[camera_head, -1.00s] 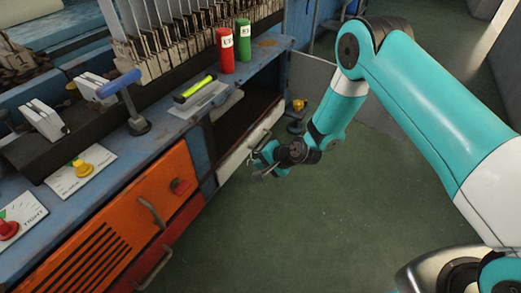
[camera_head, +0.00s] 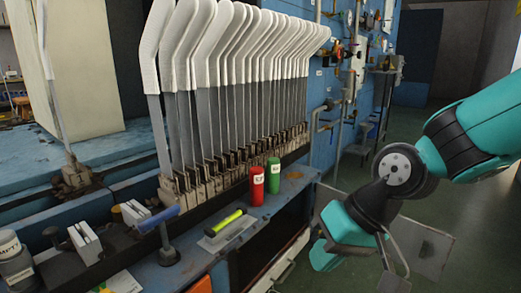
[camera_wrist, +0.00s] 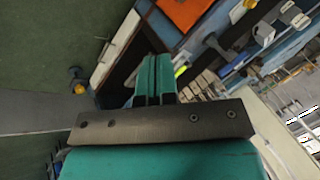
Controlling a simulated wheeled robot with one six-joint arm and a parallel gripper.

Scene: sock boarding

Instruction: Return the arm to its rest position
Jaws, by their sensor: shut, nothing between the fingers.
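My arm (camera_head: 390,185) reaches in from the right edge of the head view, bent at its dark joint, with its lower teal part over the floor to the right of the workbench. In the wrist view my gripper (camera_wrist: 154,76) shows as two teal fingers side by side, shut with nothing between them. It is clear of the bench items. In the head view the fingers cannot be made out clearly at the arm's lower end.
Several white-topped boards (camera_head: 215,60) stand behind. A grey panel (camera_head: 425,245) is beside my arm. Open floor lies at right.

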